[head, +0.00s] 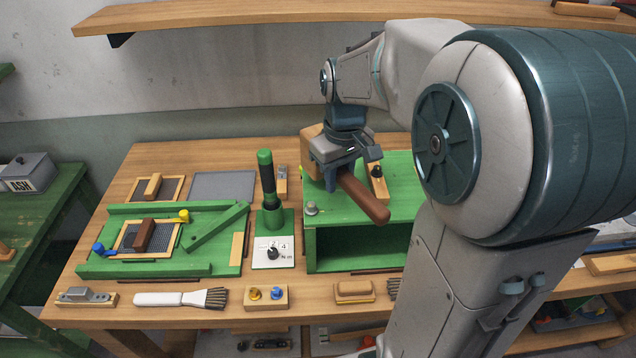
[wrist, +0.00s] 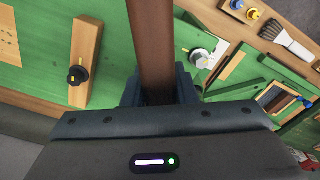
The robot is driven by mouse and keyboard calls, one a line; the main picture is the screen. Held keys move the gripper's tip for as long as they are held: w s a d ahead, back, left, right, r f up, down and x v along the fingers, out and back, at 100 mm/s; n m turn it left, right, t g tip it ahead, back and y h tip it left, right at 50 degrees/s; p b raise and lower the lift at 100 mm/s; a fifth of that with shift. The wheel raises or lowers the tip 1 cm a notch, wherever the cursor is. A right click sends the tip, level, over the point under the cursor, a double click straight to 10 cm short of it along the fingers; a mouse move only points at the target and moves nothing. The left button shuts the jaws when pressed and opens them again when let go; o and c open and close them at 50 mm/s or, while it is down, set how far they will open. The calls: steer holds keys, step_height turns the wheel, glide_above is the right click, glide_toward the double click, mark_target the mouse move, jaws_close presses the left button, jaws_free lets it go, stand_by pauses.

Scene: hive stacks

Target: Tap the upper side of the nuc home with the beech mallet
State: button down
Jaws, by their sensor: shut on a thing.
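The beech mallet has a brown handle (head: 364,198) and a pale wooden head (head: 312,150). My gripper (head: 335,178) is shut on the handle, which runs toward the front right, with the head behind and left of the jaws. In the wrist view, the handle (wrist: 157,45) stands up between my gripper's fingers (wrist: 159,92). The green nuc home (head: 355,222) is an open-fronted box below the mallet. Its upper side carries a wooden strip with a black knob (head: 377,182) and a grey knob (head: 311,209). My gripper hides part of it. I cannot tell whether the mallet head touches it.
Left of the box stand a green-handled tool (head: 266,180) and a green frame jig (head: 165,240). A brush (head: 185,298), a block with two knobs (head: 266,297) and a small wooden block (head: 354,291) lie along the bench front. A shelf (head: 300,14) hangs above.

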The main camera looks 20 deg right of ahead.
mark_target(357, 184)
step_height(357, 184, down, 5)
steer(key=b, duration=0.4)
step_height(357, 184, up, 6)
steer(key=p, duration=0.4)
steer(key=shift+f+p, duration=0.1)
steer(key=shift+p, duration=0.2)
steer(key=shift+f, duration=0.1)
steer(key=s+r, duration=0.1)
steer(key=s+d+r+p, duration=0.1)
steer(key=s+r, duration=0.1)
steer(key=s+r+p, duration=0.1)
steer(key=s, duration=0.1)
steer(key=shift+d+r, duration=0.35)
steer(key=shift+s+d+r+p, duration=0.1)
steer(key=shift+s+r+p, duration=0.1)
steer(key=shift+s+p, duration=0.2)
